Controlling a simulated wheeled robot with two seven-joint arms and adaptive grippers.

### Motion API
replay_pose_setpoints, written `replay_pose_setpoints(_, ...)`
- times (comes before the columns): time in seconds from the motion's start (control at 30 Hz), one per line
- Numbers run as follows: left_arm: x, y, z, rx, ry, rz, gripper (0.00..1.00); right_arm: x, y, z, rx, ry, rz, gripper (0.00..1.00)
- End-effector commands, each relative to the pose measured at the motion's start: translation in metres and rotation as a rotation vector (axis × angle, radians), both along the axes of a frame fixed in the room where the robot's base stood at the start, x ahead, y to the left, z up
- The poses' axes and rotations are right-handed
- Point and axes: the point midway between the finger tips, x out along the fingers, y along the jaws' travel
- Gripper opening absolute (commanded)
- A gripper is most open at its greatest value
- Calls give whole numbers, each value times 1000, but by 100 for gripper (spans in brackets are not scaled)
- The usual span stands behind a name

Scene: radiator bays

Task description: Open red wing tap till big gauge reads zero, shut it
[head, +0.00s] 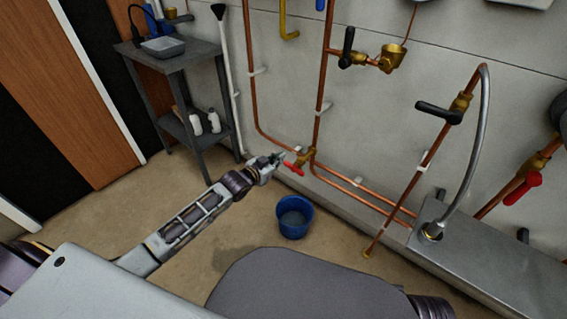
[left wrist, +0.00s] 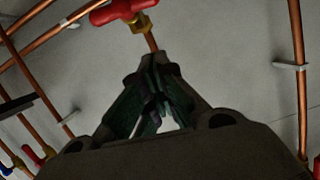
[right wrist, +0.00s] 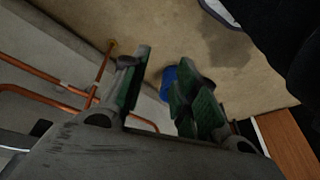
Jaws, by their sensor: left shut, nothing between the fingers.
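The red wing tap (head: 293,168) sits on a brass fitting on the copper pipe low on the wall. It also shows at the top of the left wrist view (left wrist: 122,11). My left gripper (head: 278,157) is shut and empty, close beside the tap. In the left wrist view its fingertips (left wrist: 158,62) meet just below the tap, and contact cannot be told. My right gripper (right wrist: 160,90) shows in the right wrist view, open and empty, its fingers apart. No gauge dial can be read in any view.
A blue bucket (head: 294,218) stands on the floor below the tap. A grey shelf stand (head: 172,52) is at the left. Black lever valves (head: 440,113), another red handle (head: 522,188) and a metal casing (head: 490,262) are at the right. Floor left of the bucket is clear.

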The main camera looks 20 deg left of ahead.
Motion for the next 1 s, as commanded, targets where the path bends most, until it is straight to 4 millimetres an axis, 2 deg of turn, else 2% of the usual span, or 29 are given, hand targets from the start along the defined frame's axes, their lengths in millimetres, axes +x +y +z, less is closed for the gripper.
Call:
replay_pose_setpoints(0.2,0,-5,-1,-7,-5,-10,0,-3,0,9,3,-5,2,30)
replay_pose_setpoints(0.53,0,-5,0,-7,-5,-9,0,-3,0,9,3,-5,2,30)
replay_pose_setpoints(1.0,17,-11,-6,-7,-5,-9,0,0,4,-6,25,-22,2,30)
